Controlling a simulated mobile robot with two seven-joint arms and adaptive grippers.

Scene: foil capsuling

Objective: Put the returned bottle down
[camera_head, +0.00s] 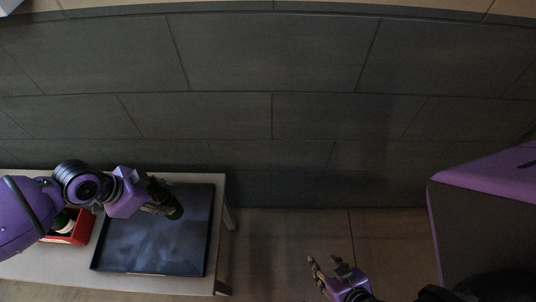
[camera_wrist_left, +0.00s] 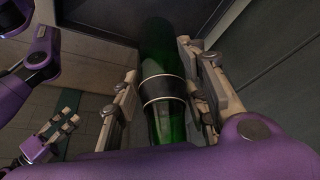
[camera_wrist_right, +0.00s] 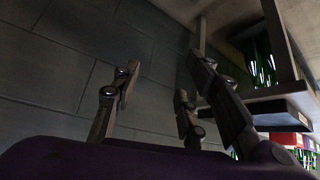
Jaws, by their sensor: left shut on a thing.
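A green bottle (camera_wrist_left: 158,48) with a black band edged in pale rings stands between the fingers of my left gripper (camera_wrist_left: 160,95) in the left wrist view. The fingers are shut on it. In the head view my left gripper (camera_head: 158,200) holds the bottle (camera_head: 174,208) over the upper part of a dark, rimmed tray (camera_head: 150,264). I cannot tell whether the bottle touches the tray. My right gripper (camera_head: 330,264) is open and empty, off to the right of the table; its spread fingers (camera_wrist_right: 150,95) also show in the right wrist view.
The tray lies on a pale table (camera_head: 50,264). A red crate (camera_head: 77,232) with a green bottle in it stands left of the tray, partly hidden by my left arm. Several green glass shapes (camera_wrist_right: 262,62) show in the right wrist view. A dark wall (camera_head: 270,110) rises behind.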

